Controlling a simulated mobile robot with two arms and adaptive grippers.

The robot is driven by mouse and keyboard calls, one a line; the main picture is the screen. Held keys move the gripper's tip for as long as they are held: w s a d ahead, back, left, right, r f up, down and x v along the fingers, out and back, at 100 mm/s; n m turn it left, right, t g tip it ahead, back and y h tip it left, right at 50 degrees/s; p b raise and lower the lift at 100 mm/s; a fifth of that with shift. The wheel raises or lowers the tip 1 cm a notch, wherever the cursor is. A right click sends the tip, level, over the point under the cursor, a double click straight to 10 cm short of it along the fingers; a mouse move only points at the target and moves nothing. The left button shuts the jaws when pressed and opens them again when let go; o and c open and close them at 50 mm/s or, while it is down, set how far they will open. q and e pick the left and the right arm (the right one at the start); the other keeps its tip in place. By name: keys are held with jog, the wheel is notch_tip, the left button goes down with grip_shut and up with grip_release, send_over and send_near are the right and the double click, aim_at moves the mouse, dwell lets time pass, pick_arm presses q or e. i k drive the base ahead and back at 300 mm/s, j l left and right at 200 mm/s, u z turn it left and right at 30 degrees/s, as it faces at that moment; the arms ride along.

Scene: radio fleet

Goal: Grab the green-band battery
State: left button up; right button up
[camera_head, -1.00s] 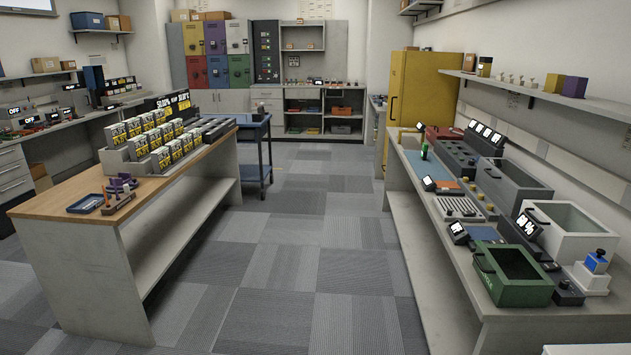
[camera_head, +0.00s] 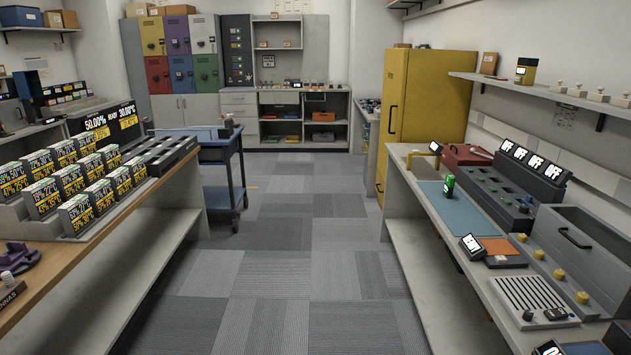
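Several boxy units with yellow-and-black displays (camera_head: 78,213) stand in rows on the left bench. Neither of my grippers is in view.
A wood-topped bench (camera_head: 125,207) lies on the left, with a blue cart (camera_head: 213,155) beyond it. The right bench (camera_head: 402,158) carries a grey charger-like box with OFF displays (camera_head: 505,190). A yellow cabinet (camera_head: 428,95) stands behind it. The carpeted aisle (camera_head: 290,235) between is clear.

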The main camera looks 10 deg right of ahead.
aim_at(450, 180)
jog(key=i+z, duration=0.15)
jog(key=i, duration=0.45)
jog(key=i+z, duration=0.2)
jog(key=i, duration=0.4)
jog(key=i+j+z, duration=0.15)
jog(key=i, duration=0.45)
